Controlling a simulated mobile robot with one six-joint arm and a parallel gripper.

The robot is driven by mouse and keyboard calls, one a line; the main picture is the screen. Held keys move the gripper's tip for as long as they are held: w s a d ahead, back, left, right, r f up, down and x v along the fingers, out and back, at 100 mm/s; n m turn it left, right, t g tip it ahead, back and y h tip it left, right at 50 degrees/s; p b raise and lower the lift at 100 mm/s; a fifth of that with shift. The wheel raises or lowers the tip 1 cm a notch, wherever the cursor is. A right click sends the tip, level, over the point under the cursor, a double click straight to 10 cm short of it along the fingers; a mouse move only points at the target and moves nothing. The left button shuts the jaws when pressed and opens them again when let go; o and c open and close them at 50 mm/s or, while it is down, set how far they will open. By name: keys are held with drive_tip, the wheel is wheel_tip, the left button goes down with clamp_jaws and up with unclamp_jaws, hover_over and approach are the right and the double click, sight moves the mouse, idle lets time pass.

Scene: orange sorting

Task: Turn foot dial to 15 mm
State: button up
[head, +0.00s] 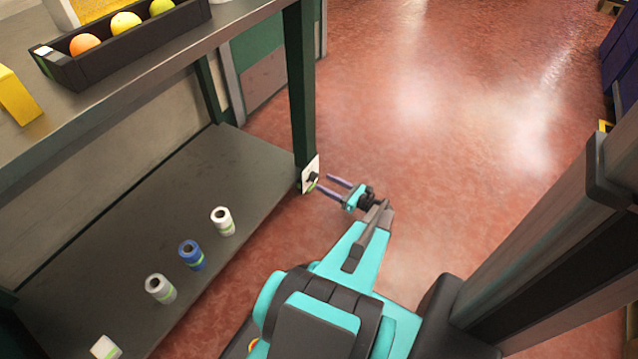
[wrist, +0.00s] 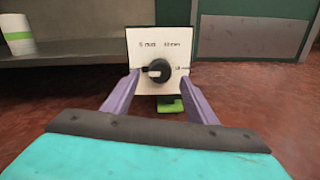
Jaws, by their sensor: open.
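The foot dial (wrist: 160,72) is a round black knob on a white plate (wrist: 146,34) with small print. I read "5 mm" at upper left and what looks like "10 mm" at upper right. A smaller mark by the knob's right side looks like "15". A pale mark on the knob lies toward its left side. In the head view the dial (head: 314,179) and its plate (head: 309,166) are at the foot of the dark green bench leg. My gripper (head: 324,183) is open, its purple fingers either side of the knob in the wrist view. I cannot tell whether they touch it.
A green tab (wrist: 170,106) shows below the plate. Several rolls, one of them blue (head: 192,256), stand on the bench's lower shelf (head: 240,160). A black tray (head: 120,60) with fruit sits on the top. The red floor right of the leg is clear.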

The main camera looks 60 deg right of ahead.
sight(317, 179)
drive_tip(key=shift+w+b, duration=0.4)
drive_tip(key=shift+w, duration=1.65)
drive_tip(key=c, duration=1.1)
drive_tip(key=shift+o, duration=0.2)
drive_tip(key=shift+a, duration=0.25)
drive_tip(key=shift+d, duration=0.15)
